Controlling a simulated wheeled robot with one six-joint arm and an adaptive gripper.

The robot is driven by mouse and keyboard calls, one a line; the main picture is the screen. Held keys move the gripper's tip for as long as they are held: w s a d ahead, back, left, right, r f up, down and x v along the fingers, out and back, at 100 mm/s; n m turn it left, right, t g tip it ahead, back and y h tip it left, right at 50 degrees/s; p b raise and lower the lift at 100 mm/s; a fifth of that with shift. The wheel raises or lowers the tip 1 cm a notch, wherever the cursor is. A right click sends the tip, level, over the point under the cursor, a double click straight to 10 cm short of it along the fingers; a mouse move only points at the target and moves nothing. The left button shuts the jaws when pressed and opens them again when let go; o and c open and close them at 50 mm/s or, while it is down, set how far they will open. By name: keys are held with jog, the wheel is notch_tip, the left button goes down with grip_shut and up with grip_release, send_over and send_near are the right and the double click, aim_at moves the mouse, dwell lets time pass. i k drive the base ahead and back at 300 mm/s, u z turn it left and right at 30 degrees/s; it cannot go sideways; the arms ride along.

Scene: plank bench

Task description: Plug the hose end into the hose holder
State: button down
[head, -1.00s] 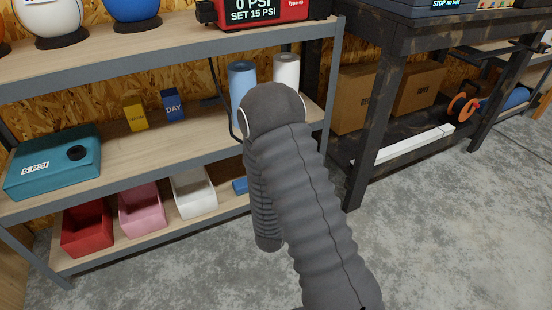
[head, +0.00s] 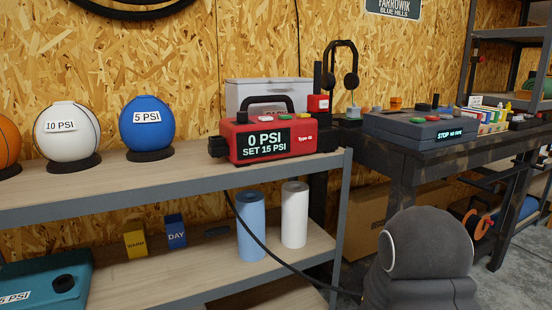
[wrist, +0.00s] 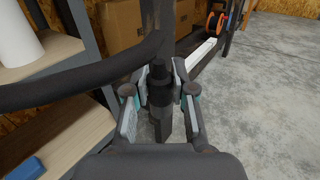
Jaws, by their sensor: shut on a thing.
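My gripper (wrist: 160,96) shows in the wrist view, its two fingers closed on the black hose end (wrist: 161,118), which points downward between them. The thick black hose (wrist: 75,88) crosses the wrist view to the left. In the head view the thin black hose (head: 255,236) hangs from the shelf edge below the red inflator (head: 268,137) and runs down right behind my arm. The inflator reads 0 PSI, SET 15 PSI. My gripper is hidden in the head view. I cannot clearly make out the hose holder in either view.
Balls labelled 10 PSI (head: 67,132) and 5 PSI (head: 147,128) stand on the upper shelf (head: 120,184). A blue roll (head: 251,225) and a white roll (head: 294,215) stand below. A dark bench (head: 405,160) with a grey control box (head: 418,130) is at right. The floor (wrist: 265,90) is open.

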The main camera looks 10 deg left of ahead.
aim_at(218, 144)
jog(key=z, duration=2.35)
jog(key=k, duration=1.9)
jog(key=u, duration=2)
jog(key=i, duration=0.3)
jog(key=z, duration=0.15)
